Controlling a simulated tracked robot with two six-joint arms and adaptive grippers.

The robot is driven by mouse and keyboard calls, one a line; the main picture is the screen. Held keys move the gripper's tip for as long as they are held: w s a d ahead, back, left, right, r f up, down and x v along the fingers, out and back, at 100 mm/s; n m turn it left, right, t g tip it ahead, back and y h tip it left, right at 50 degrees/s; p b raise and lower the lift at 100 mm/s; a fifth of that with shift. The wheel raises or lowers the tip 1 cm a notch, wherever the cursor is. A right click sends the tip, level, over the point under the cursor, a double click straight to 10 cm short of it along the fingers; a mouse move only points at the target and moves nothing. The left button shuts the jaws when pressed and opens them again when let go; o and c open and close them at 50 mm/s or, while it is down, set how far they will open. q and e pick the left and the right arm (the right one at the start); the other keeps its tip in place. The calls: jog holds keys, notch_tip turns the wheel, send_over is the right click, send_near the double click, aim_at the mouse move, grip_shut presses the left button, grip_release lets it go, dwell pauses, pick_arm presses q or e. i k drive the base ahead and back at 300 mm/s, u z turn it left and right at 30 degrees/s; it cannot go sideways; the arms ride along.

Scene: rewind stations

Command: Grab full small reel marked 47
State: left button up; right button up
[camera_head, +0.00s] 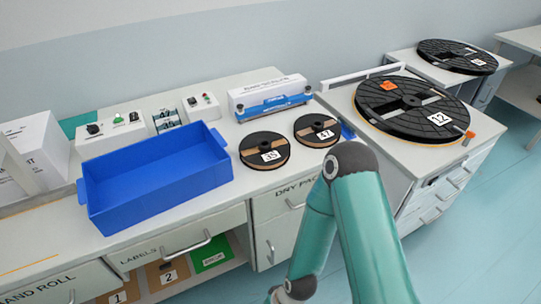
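The small reel marked 47 (315,128) lies flat on the grey counter. It is a black disc with a brown edge, a raised hub in the middle and a white label. Another small black reel, marked 35 (265,148), lies flat to its left, a short gap away. A teal arm of mine rises from the bottom right, bends just in front of reel 47 and runs down to a dark wrist joint at the bottom edge. No gripper fingers show in this view.
A blue open bin (158,183) stands left of the reels. A blue and white sealing device (270,98) stands behind them. A large reel marked 12 (412,108) lies on the right-hand cabinet, and one marked 32 (456,56) lies farther back. Several control boxes stand behind the bin.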

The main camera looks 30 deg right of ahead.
aim_at(316, 130)
jog(key=i, duration=0.3)
jog(key=u, duration=2.3)
jog(key=k, duration=0.5)
jog(key=u, duration=0.05)
